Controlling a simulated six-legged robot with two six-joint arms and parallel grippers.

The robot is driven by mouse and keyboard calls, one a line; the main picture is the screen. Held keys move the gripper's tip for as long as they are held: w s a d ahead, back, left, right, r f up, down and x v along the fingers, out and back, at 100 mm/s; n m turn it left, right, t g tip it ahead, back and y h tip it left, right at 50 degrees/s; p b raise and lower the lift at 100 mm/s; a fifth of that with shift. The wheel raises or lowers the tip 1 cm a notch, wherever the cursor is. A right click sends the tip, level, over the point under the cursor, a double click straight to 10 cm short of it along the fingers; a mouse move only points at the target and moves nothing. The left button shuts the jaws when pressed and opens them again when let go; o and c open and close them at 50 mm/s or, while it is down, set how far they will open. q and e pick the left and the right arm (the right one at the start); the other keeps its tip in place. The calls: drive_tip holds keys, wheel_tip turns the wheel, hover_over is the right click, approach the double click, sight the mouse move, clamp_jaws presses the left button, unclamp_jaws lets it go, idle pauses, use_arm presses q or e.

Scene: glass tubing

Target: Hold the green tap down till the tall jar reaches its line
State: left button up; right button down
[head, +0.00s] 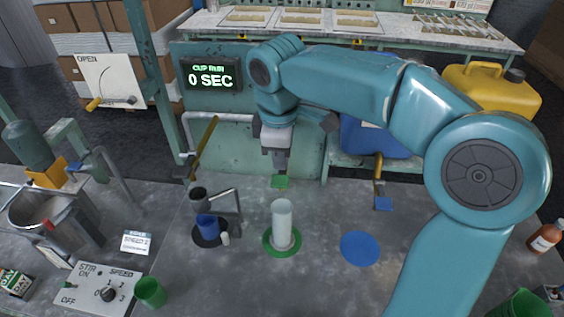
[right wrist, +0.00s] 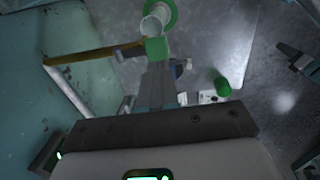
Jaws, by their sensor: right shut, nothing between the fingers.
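The green tap's paddle (head: 280,182) shows just below my right gripper (head: 277,165) in the head view. The gripper is shut and empty, its fingertips pointing down at the paddle; I cannot tell whether they touch. The paddle also shows in the right wrist view (right wrist: 156,48), by the finger ends. The tall jar (head: 282,222) stands upright on a green round mat (head: 269,250), below the paddle in the picture. It looks pale and clear; its line and any liquid level are too small to tell. In the right wrist view the jar (right wrist: 153,25) shows beyond the paddle. My left gripper is not seen.
A bare blue mat (head: 360,248) lies at the right, below a blue paddle (head: 383,204). The display (head: 210,77) reads 0 SEC. A green cup (head: 150,292) stands in front.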

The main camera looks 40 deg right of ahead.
wheel_tip(320, 180, up, 7)
drive_tip(key=shift+s+a+r, duration=0.2)
drive_tip(key=shift+a, duration=0.25)
idle(0.4)
drive_tip(key=shift+a, duration=0.1)
